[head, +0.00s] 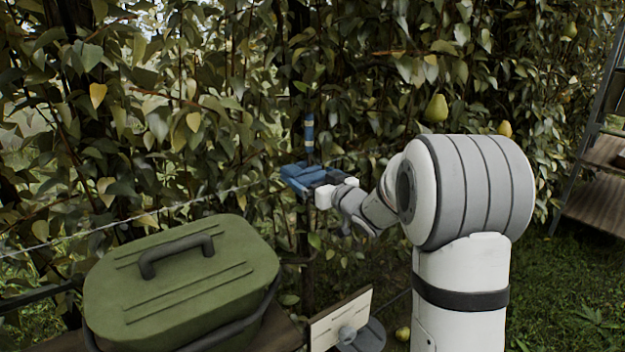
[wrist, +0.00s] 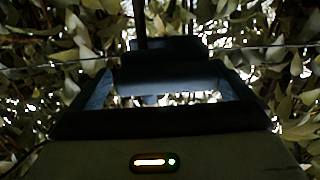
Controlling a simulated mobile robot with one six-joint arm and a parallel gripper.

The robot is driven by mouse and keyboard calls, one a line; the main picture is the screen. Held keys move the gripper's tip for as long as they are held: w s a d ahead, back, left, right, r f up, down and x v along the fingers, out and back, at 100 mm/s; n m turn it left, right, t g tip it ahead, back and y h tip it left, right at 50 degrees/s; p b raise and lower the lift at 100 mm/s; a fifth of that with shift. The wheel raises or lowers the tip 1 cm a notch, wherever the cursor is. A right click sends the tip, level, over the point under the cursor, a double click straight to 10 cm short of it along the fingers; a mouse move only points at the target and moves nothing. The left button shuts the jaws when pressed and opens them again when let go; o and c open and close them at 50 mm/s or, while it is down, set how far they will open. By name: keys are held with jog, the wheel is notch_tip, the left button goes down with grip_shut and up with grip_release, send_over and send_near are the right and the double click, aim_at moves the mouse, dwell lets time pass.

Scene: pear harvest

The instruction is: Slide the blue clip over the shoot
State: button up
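The blue clip (head: 297,171) is at the end of my outstretched arm, in front of the hedge. In the wrist view it is a dark, backlit block (wrist: 162,50) between the fingertips. My gripper (head: 318,182) appears shut on it, with a finger on each side in the wrist view (wrist: 168,78). An upright stem with blue and pale yellow bands (head: 309,132), which looks like the shoot, rises just behind and above the clip. In the wrist view a dark upright stem (wrist: 140,22) stands behind the block. Whether the clip touches or surrounds the stem is not clear.
A thin wire (head: 165,209) runs across the hedge near clip height. A green lidded box (head: 190,275) stands at the lower left, with a pale panel (head: 340,318) beside it. A pear (head: 436,108) hangs above my arm. A ladder (head: 590,150) stands at the right.

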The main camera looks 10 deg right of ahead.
jog(key=v, duration=0.7)
jog(key=shift+d, duration=0.2)
jog(key=shift+s, duration=0.15)
jog(key=s+d+r+m+g+h+p, duration=0.4)
jog(key=s+r+m+h+p, duration=0.15)
jog(key=s+h+p, duration=0.4)
jog(key=s+a+r+g+y+p, duration=0.1)
jog(key=s+g+p, duration=0.3)
jog(key=s, duration=0.8)
jog(key=s+a+g+p, duration=0.3)
jog(key=s+g, duration=0.2)
jog(key=s, duration=0.7)
jog(key=shift+a+r+g+y+p, duration=0.3)
jog(key=shift+r+y+p, duration=0.05)
jog(key=shift+r, duration=0.05)
